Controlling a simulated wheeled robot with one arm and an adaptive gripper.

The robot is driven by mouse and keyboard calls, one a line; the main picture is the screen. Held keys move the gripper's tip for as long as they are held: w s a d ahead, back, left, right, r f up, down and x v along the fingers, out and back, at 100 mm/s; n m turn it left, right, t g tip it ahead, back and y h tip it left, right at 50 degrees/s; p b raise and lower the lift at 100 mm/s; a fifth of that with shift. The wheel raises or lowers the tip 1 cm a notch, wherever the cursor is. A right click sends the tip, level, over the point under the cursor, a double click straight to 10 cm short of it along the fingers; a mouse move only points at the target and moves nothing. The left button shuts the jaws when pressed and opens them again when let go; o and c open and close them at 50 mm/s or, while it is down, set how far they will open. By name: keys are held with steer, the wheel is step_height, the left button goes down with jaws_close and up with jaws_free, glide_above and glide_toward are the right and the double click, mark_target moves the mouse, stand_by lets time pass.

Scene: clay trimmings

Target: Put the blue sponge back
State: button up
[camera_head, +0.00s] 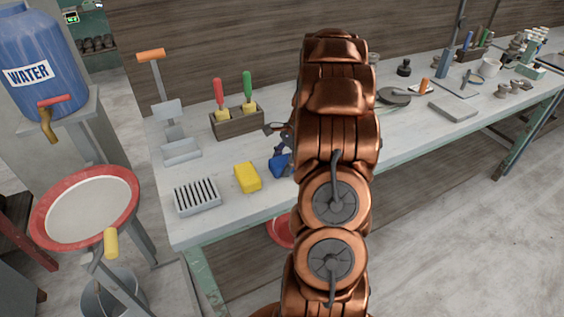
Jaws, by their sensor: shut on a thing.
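The blue sponge (278,167) is at the left side of my arm, over the bench top, next to a yellow sponge (247,177). My gripper (282,153) is shut on the blue sponge, with its fingers above it. My arm hides much of the gripper and the sponge's right side. I cannot tell whether the sponge touches the bench top.
On the bench (178,227), a grey slotted rack (197,197) stands left of the yellow sponge. A wooden holder (237,122) with red- and green-handled tools stands behind. Several tools and pots stand at the right.

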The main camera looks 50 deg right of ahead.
steer(key=shift+f, duration=0.15)
steer(key=o, duration=1.1)
steer(key=b+v, duration=0.2)
steer(key=v, duration=1)
steer(key=shift+b, duration=0.3)
